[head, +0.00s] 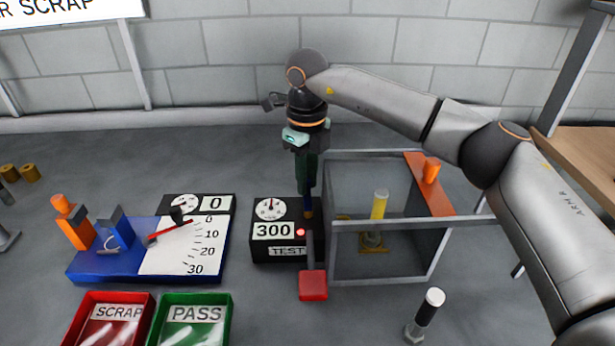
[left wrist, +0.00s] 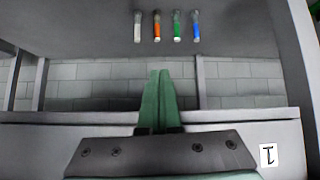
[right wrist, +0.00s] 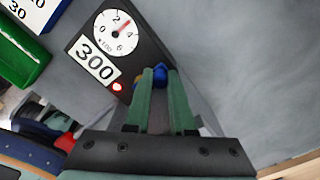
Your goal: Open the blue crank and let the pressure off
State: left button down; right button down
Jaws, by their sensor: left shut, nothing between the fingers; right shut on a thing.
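The blue crank (head: 309,212) shows as a small blue piece at the right edge of the black test box (head: 262,240). It also shows in the right wrist view (right wrist: 160,76), between the fingertips. My right gripper (head: 306,194) points down from above and is shut on it; the fingers hide most of it. The box's dial (head: 270,208) has its needle up and the display reads 300. A red light (head: 300,232) is lit. My left gripper (left wrist: 159,74) is shut and empty, away from the box, facing a wall.
A clear framed chamber (head: 432,270) with a yellow cylinder (head: 380,204) inside stands right of the box. A red-ended lever (head: 313,285) sticks out in front. A blue gauge stand (head: 110,262), a SCRAP bin (head: 75,300) and a PASS bin (head: 225,300) lie left.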

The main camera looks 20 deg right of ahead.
jog(key=n, duration=0.1)
jog(key=a+n+p, duration=0.1)
jog(key=n, duration=0.1)
jog(key=shift+w+a+r, duration=0.1)
jog(key=n, duration=0.2)
jog(key=a+n, duration=0.1)
jog(key=n, duration=0.1)
jog(key=shift+a, duration=0.15)
jog(key=n, duration=0.1)
jog(key=s+a+n, duration=0.1)
jog(key=n, duration=0.1)
jog(key=shift+n, duration=0.3)
jog(key=shift+s+a+n, duration=0.2)
jog(key=shift+n, duration=0.6)
jog(key=shift+s+a+n, duration=0.15)
jog(key=shift+a+n, duration=0.05)
jog(key=shift+n, duration=0.6)
jog(key=c, duration=1.1)
grip_release()
jog(key=shift+o, duration=0.2)
